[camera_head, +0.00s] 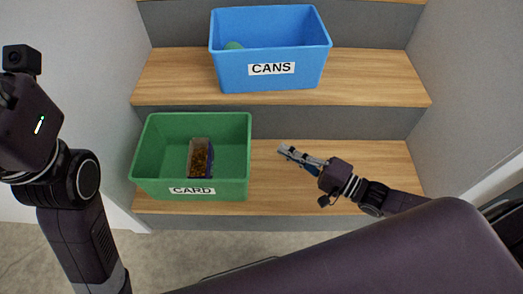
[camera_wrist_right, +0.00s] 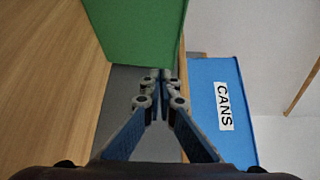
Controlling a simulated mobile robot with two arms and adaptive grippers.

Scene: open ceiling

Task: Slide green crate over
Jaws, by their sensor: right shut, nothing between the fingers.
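The green crate (camera_head: 240,150), labelled CARD, sits upright on the left part of the lower wooden shelf. A small brown and dark blue package lies inside it. My right gripper (camera_head: 283,150) is shut and empty, over the shelf to the right of the crate and apart from it. In the right wrist view the shut fingertips (camera_wrist_right: 161,76) point towards the green crate (camera_wrist_right: 135,25), which fills the upper left. My left arm shows at the left of the head view, but its fingers are out of view.
A blue crate (camera_head: 270,75) labelled CANS stands on the upper shelf (camera_head: 370,80), with something green inside. The lower shelf (camera_head: 270,200) is bare right of the green crate, except under my right arm. Grey walls close both sides.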

